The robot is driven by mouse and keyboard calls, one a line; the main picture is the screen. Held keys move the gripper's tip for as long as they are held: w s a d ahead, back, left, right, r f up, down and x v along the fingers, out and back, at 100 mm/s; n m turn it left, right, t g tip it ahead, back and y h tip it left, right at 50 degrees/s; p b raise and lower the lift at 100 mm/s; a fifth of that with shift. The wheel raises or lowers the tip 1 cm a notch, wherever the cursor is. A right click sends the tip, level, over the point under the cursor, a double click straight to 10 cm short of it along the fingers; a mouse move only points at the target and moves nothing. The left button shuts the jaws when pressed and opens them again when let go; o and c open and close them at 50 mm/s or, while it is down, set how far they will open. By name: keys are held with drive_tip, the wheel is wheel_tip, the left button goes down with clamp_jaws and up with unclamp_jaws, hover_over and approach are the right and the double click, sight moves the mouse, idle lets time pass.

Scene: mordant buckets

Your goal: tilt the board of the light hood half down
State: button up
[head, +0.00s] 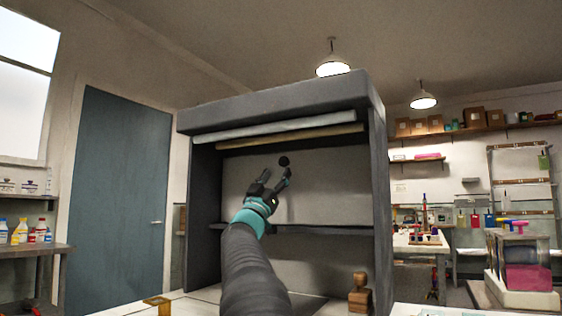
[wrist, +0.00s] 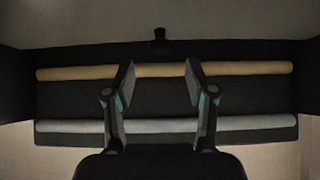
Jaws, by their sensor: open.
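The light hood (head: 383,200) is a dark grey open-fronted box in the middle of the head view. Its board (head: 325,190) looks like the pale grey panel inside, rising from a dark ledge (head: 330,230). A black round knob (head: 284,161) shows near the board's top. In the wrist view the knob (wrist: 159,40) sits at the edge of a pale surface, beyond my fingertips and centred between them. My gripper (head: 271,180) is open and empty, pointing up in front of the board just below the knob in the picture. I cannot tell the gap in depth.
A white tube (head: 270,129) and a tan tube (head: 300,137) run under the hood's top; both also show in the wrist view. A wooden stamp-like object (head: 359,295) stands at the hood's lower right. A rack with a pink block (head: 527,277) stands at right.

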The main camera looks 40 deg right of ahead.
sight(283, 162)
drive_tip(key=shift+p+x, duration=0.85)
drive_tip(key=shift+x, duration=1.75)
clamp_jaws()
